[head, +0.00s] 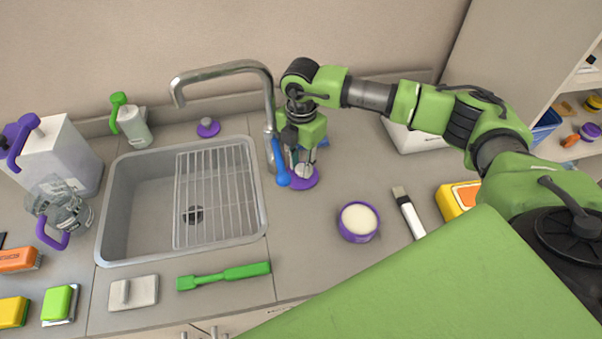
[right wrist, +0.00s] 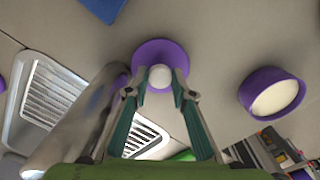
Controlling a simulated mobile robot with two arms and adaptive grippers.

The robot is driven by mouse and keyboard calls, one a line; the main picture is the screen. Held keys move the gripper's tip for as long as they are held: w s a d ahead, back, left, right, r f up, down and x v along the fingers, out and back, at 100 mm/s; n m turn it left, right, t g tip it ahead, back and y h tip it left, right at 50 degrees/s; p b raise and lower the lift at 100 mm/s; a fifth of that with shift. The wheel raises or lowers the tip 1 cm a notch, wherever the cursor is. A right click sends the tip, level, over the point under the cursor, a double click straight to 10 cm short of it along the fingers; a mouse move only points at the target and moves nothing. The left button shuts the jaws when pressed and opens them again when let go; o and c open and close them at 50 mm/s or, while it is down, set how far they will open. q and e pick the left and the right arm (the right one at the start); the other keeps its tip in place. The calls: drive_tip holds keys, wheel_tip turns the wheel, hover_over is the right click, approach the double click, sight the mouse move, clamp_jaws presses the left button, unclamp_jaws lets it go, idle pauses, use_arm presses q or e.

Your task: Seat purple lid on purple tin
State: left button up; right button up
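The purple lid (head: 304,182) lies flat on the counter right of the sink, close to the tap. In the right wrist view the lid (right wrist: 152,50) is a purple disc with a pale round knob (right wrist: 160,77). My right gripper (head: 301,168) is over the lid, pointing down. In its wrist view the fingertips (right wrist: 160,88) are apart, one on each side of the knob; I see no clear contact. The purple tin (head: 358,237) stands uncovered to the right, with pale contents; it also shows in the wrist view (right wrist: 253,92). My left gripper is out of view.
The sink (head: 110,215) with a rack is left. A brush-like tool (head: 408,212) and a yellow-orange box (head: 447,203) are right of the tin. Counter between lid and tin is clear.

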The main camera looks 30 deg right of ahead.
clamp_jaws()
drive_tip(key=shift+r, duration=0.15)
drive_tip(key=shift+r+p, duration=0.5)
drive_tip(key=shift+r, duration=0.15)
wheel_tip(320, 180, up, 8)
drive_tip(key=p, duration=0.4)
drive_tip(key=shift+f+p, duration=0.2)
drive_tip(key=shift+p, duration=0.1)
drive_tip(key=shift+f, duration=0.1)
